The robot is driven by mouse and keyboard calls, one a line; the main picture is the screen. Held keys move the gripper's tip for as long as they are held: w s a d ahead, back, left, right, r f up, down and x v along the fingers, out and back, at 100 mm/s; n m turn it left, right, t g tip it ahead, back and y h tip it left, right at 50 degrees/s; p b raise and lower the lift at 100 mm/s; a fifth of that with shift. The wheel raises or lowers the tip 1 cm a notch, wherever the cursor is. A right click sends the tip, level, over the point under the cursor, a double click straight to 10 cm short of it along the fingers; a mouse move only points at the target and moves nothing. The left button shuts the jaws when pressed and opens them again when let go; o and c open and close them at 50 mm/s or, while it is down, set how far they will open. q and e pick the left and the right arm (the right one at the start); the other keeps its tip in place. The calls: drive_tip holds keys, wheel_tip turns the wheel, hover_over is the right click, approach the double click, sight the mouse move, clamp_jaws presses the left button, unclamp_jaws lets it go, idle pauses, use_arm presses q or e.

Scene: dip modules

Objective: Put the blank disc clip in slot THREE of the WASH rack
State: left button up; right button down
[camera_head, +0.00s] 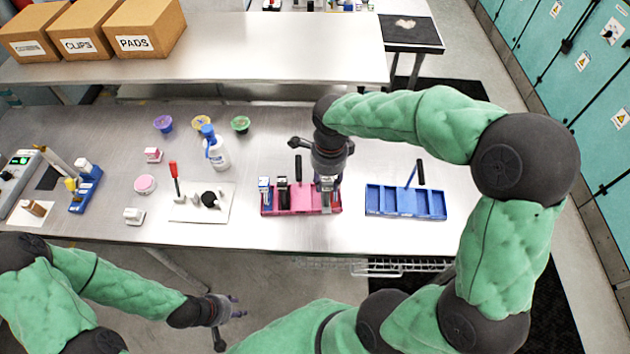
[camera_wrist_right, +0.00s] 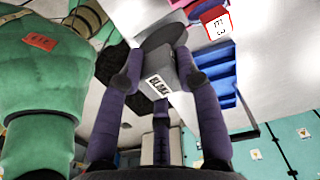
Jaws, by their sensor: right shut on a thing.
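My right gripper (camera_head: 326,190) is over the right part of the pink rack (camera_head: 292,209) in the head view. In the right wrist view, it (camera_wrist_right: 160,80) is shut on a grey clip labelled BLANK (camera_wrist_right: 157,88). The gripper hides most of this clip in the head view, so I cannot tell whether it touches the rack. The empty blue rack (camera_head: 405,203) is to the right. I cannot read which rack is WASH. My left gripper (camera_head: 239,307) is open and empty, below the table's front edge.
A white bottle with a blue top (camera_head: 216,152) and a white board (camera_head: 205,208) with a red-handled tool are left of the pink rack. Boxes (camera_head: 145,27) stand on the back shelf. The table's front strip is clear.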

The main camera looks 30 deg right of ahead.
drive_tip(key=w+d+f, duration=0.1)
drive_tip(key=w+f, duration=0.6)
drive_tip(key=f, duration=0.3)
drive_tip(key=shift+w+d, duration=0.2)
drive_tip(key=shift+d, duration=0.05)
drive_tip(key=shift+f+b, duration=0.1)
drive_tip(key=shift+b, duration=0.2)
drive_tip(key=shift+f, duration=0.1)
drive_tip(key=c, duration=1.1)
unclamp_jaws()
drive_tip(key=shift+c, duration=0.2)
wheel_tip(320, 180, up, 12)
drive_tip(key=p, duration=0.1)
